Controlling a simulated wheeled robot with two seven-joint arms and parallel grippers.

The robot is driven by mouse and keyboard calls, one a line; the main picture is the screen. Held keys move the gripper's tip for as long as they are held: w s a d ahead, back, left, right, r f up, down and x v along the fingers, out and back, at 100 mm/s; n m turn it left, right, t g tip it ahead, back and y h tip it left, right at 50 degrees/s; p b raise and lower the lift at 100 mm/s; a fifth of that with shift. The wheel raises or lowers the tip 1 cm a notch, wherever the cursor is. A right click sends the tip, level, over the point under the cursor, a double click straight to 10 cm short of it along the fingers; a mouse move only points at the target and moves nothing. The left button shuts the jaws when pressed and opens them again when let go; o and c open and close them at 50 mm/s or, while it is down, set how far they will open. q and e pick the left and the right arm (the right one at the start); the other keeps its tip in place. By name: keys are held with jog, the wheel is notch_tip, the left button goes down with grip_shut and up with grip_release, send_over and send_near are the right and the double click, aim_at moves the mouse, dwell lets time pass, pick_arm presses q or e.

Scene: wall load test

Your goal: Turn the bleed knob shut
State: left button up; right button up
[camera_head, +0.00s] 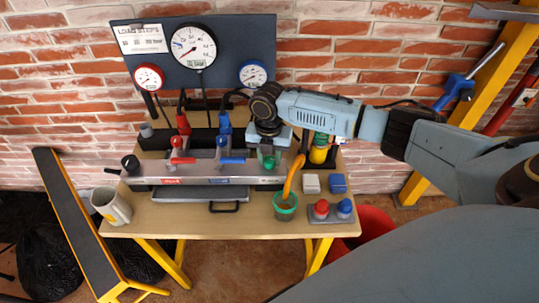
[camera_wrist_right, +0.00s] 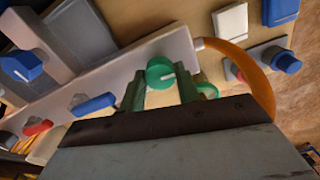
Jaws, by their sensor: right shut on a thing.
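The green bleed knob (camera_head: 268,164) sits at the right end of the grey manifold (camera_head: 210,182) on the table. In the right wrist view the knob (camera_wrist_right: 160,73) has a white mark on its face, pointing to the right. My right gripper (camera_head: 269,152) reaches down over this end of the manifold, partly hiding the knob in the head view. In the right wrist view my right gripper (camera_wrist_right: 160,82) has one green finger on each side of the knob and is shut on it. My left gripper is out of view.
An orange hose (camera_head: 292,178) runs from the manifold into a green cup (camera_head: 285,206). Red (camera_head: 182,157) and blue levers (camera_head: 231,160) stand left of the knob. A gauge board (camera_head: 195,55) rises behind. A mug (camera_head: 110,206) stands at the table's left.

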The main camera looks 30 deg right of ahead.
aim_at(270, 159)
jog(key=m+p, duration=0.4)
jog(key=p, duration=0.1)
jog(key=shift+r+m, duration=0.25)
jog(key=shift+m, duration=0.15)
jog(key=m+p, duration=0.2)
jog(key=shift+m+p, duration=0.3)
jog(key=shift+p, duration=0.1)
jog(key=m+p, duration=0.3)
jog(key=m, duration=0.2)
jog(key=shift+f+p, duration=0.1)
jog(key=shift+p, duration=0.2)
jog(key=shift+d+f+m+p, duration=0.1)
jog(key=shift+m+p, duration=1)
jog(key=shift+m, duration=1.4)
jog(key=o, duration=1)
notch_tip(270, 159, up, 13)
jog(key=shift+w+r+p, duration=0.1)
jog(key=shift+r+p, duration=0.1)
jog(key=shift+p, duration=0.6)
